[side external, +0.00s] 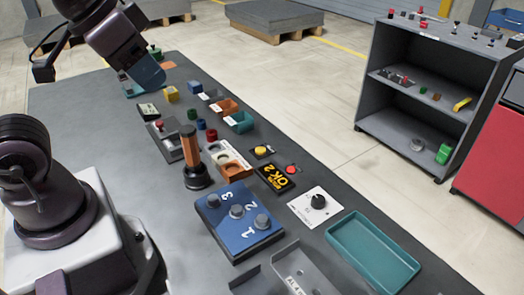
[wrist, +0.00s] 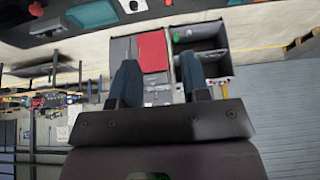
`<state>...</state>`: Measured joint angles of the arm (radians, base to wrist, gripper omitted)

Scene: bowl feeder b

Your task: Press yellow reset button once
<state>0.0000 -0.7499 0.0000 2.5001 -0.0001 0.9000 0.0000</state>
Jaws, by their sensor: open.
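The yellow button (side external: 261,150) sits on a small base at the back edge of the dark panel reading "OK 2" (side external: 276,178), in the middle of the bench in the side view. A red button (side external: 291,170) stands just right of it. My gripper (side external: 148,78) is at the upper left of the side view, over the bench's far end and well away from the yellow button. In the wrist view its two dark teal fingers (wrist: 160,82) are apart with nothing between them. I cannot make out the yellow button in the wrist view.
A blue block with three grey knobs (side external: 238,220), an upright brown-and-black post (side external: 192,158), a white dial plate (side external: 317,206) and a teal tray (side external: 338,238) surround the panel. Small bins (side external: 238,122) and coloured parts lie toward my gripper. A grey shelf (side external: 425,90) stands beyond the bench.

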